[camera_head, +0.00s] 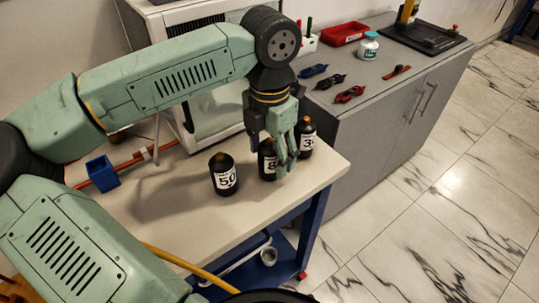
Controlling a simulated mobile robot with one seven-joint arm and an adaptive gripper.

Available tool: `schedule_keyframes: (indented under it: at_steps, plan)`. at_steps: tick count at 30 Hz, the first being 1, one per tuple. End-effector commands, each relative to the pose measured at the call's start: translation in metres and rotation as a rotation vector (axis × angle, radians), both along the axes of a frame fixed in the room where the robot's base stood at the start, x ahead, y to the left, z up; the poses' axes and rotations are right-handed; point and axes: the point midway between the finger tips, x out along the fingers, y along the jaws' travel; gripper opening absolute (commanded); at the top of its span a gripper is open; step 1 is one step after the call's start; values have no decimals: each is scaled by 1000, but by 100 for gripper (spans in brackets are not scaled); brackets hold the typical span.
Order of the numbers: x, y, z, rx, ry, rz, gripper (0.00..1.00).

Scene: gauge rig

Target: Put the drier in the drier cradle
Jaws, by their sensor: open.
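Three black cylinders with white number labels and brass-coloured tops, which look like driers, stand upright on the white bench. The left one (224,175) reads 50. The middle one (267,160) and the right one (306,137) have partly hidden labels. My gripper (285,158) is open and points down at the middle and right cylinders, its fingers covering part of both. I cannot tell whether it touches either. A small blue open-topped holder (102,174) sits by a copper-coloured pipe at the bench's left; it may be the drier cradle.
The white bench top (180,215) is clear at the front. A white-framed cabinet (205,110) stands behind. A grey counter (375,85) holds goggles, a red tray (344,33), a jar (368,46) and a black stand. A yellow hose runs near the front.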

Motion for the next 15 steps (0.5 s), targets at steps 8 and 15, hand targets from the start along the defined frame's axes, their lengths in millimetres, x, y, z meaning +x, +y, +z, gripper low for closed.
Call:
schedule_keyframes:
  at_steps: [8,15]
  plan:
    - [0,0,-2,1,-1,1,60]
    - [0,0,-2,1,-1,1,44]
